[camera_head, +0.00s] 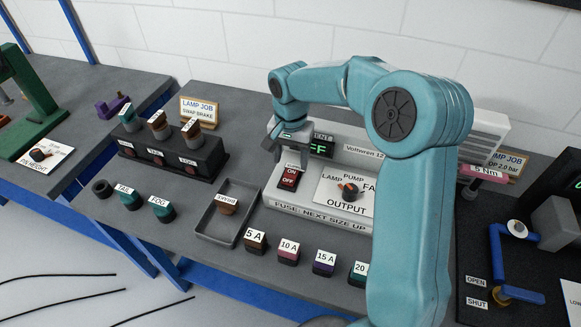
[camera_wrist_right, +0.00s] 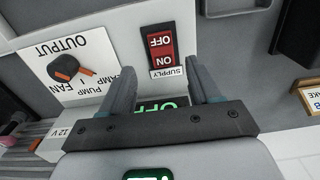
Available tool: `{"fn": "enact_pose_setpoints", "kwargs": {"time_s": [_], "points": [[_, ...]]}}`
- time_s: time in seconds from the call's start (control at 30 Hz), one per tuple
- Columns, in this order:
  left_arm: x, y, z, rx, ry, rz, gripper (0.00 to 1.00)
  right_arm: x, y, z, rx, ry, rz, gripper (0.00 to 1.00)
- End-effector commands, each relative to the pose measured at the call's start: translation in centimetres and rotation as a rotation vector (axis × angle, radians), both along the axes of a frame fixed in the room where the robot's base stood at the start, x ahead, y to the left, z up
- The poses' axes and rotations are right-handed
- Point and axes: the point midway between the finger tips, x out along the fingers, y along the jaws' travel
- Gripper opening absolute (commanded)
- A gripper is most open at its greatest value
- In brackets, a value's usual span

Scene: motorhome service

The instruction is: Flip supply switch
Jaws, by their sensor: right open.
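The supply switch (camera_head: 289,179) is a red rocker marked ON and OFF on the left of the pale power supply panel (camera_head: 315,212). In the right wrist view the switch (camera_wrist_right: 161,45) shows upside down, with its SUPPLY label at the ON end. My right gripper (camera_head: 283,150) is open and empty, just above and behind the switch. In the right wrist view its two fingers (camera_wrist_right: 160,80) stand apart on either side of the label end; contact cannot be told. My left gripper is out of view.
A rotary knob (camera_head: 349,191) marked LAMP, PUMP, FAN sits right of the switch. A grey tray (camera_head: 206,226) with a small brown part lies to the left. Several labelled fuses (camera_head: 289,251) stand in front. A black lamp holder block (camera_head: 168,158) is further left.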

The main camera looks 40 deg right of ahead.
Motion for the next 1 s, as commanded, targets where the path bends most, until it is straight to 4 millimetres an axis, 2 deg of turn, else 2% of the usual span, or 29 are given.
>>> {"fn": "enact_pose_setpoints", "kwargs": {"time_s": [0.1, 0.3, 0.67, 0.83, 1.0], "points": [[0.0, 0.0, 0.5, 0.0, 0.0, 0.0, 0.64, 0.1, 0.0, -2.3, 0.002, 0.003, 0.0, 0.62], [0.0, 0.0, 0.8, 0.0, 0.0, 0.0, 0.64, 0.3, -0.1, -4.8, 0.0, 0.001, 0.0, 0.62], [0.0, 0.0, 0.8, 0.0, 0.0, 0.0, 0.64, 0.4, -0.2, -5.4, 0.0, -0.001, 0.0, 0.62], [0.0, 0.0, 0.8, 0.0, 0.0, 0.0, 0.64, 0.4, -0.2, -5.4, 0.0, -0.001, 0.0, 0.06], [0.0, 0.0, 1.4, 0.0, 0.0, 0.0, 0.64, 0.4, -0.4, -5.2, 0.016, 0.01, -0.002, 0.06]]}}
